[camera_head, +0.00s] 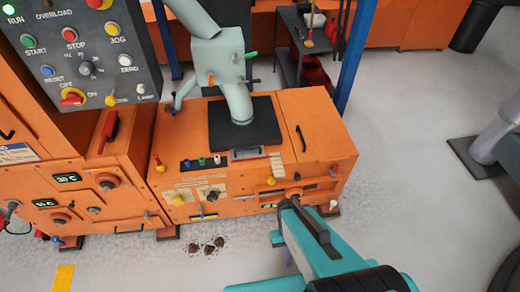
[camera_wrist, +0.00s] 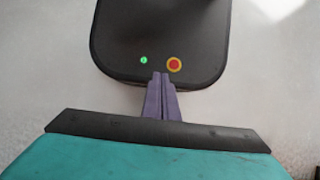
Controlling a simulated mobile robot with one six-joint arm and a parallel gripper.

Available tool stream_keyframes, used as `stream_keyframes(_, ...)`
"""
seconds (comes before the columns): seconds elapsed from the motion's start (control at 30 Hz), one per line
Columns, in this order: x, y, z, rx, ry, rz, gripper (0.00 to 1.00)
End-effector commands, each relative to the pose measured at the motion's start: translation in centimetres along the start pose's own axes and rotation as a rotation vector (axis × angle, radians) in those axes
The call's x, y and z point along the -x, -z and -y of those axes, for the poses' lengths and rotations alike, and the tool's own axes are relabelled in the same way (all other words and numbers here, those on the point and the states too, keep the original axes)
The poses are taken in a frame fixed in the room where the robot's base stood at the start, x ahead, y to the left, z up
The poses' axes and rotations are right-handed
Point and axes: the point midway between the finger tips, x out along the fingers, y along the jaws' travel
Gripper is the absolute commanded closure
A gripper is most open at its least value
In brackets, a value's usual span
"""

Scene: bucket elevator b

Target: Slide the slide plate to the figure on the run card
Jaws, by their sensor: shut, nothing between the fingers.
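My gripper shows in the wrist view (camera_wrist: 162,97) with its two purple fingers pressed together and nothing between them. In the head view only a bit of the purple fingers (camera_head: 289,257) shows beside my teal wrist, low over the floor in front of the orange machine (camera_head: 325,130). A slotted front panel (camera_head: 267,191) with a yellow-marked strip and small knobs is low on the machine's right half; I cannot tell for sure which part is the slide plate.
A grey control box (camera_head: 85,55) with buttons hangs at upper left. A grey-green spout (camera_head: 225,75) stands on the machine's black top pad (camera_head: 262,125). Brown spill (camera_head: 207,246) lies on the floor. A grey post (camera_head: 495,135) stands at right. Floor before the machine is otherwise open.

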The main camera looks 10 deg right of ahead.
Motion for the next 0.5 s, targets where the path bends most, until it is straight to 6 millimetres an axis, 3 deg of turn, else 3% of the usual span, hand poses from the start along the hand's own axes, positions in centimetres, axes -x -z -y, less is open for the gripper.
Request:
stream_keyframes(0.47, 0.00, 0.00, 0.00, 0.000, 0.000, 0.000, 1.00)
stream_keyframes(0.5, 0.00, 0.00, 0.00, 0.000, 0.000, 0.000, 0.97)
